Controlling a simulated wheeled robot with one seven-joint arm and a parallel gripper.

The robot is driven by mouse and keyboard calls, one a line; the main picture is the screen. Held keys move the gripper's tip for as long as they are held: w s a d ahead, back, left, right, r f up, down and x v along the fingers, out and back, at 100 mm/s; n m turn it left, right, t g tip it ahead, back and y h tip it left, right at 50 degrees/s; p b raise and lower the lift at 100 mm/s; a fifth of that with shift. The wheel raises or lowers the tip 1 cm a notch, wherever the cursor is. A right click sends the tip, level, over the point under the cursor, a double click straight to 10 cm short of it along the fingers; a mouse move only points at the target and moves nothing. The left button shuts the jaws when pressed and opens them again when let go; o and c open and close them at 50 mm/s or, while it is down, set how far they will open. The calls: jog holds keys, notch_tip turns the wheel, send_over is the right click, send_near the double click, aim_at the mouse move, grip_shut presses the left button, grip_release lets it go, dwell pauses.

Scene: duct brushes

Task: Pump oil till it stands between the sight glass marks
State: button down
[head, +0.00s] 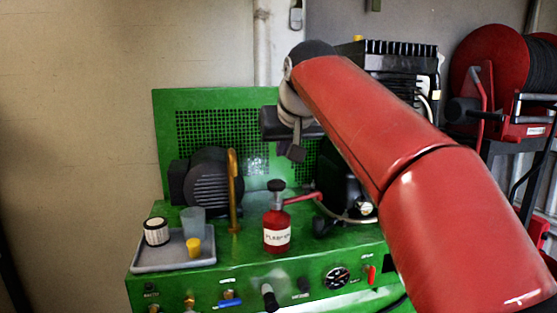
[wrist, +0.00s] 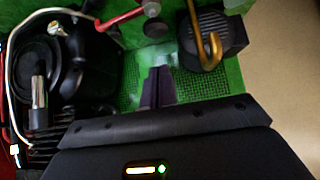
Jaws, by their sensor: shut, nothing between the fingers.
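A red oil can (head: 277,232) with a white label, a black knob on top and a red spout stands upright on the green bench. Its spout points right, towards the dark machine; it also shows in the wrist view (wrist: 120,18). A small round pale fitting (head: 366,209) sits low on that machine, perhaps the sight glass; its marks and any oil level are too small to read. My gripper (head: 296,153) is shut and empty, hanging above the bench near the green mesh panel, apart from the can. Its dark fingers show together in the wrist view (wrist: 158,86).
A grey tray (head: 175,262) at the left holds a white filter, a clear cup and a yellow piece. A brass hooked pipe (head: 233,190) rises left of the can, beside a dark motor (head: 208,183). A gauge (head: 337,278) and knobs line the bench front.

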jog(key=shift+v, duration=1.55)
jog(key=s+d+f+m+g, duration=0.1)
jog(key=s+d+f, duration=0.4)
jog(key=s+f, duration=0.4)
jog(key=s+d+f+m+g+h, duration=0.1)
jog(key=s+d+f, duration=0.4)
jog(key=s+f, duration=0.4)
jog(key=s+d+f+m+g+h, duration=0.1)
jog(key=s+d+f, duration=0.4)
jog(key=f, duration=0.9)
jog(key=s, duration=0.3)
jog(key=shift+s+d, duration=0.2)
jog(key=shift+s, duration=0.2)
jog(key=shift+r, duration=0.15)
